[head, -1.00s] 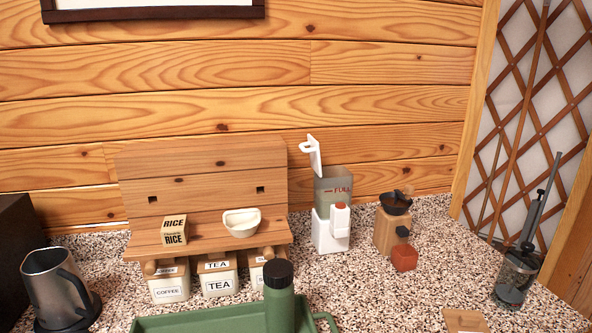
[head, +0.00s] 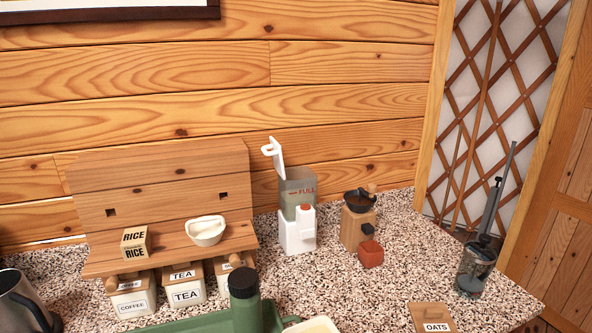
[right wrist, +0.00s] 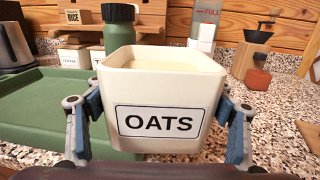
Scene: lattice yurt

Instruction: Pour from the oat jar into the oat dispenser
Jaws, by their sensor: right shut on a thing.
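The oat jar is a square cream canister labelled OATS (right wrist: 158,122), upright and open at the top, with pale contents near its rim. My right gripper (right wrist: 160,112) is shut on it, a blue-padded finger on each side. In the head view only the jar's rim (head: 318,326) shows at the bottom edge. The oat dispenser (head: 297,232) stands on the counter, with a white base and a translucent hopper marked FULL (head: 300,192). Its white lid (head: 273,157) is raised. It also shows behind the jar in the right wrist view (right wrist: 201,36). My left gripper is not in view.
A green bottle (head: 244,300) and green tray (head: 185,320) are in front of a wooden shelf (head: 165,245) with canisters. A grinder (head: 358,228) and red block (head: 370,254) stand right of the dispenser. A wooden OATS lid (head: 430,315) and a clear vessel (head: 475,272) are farther right.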

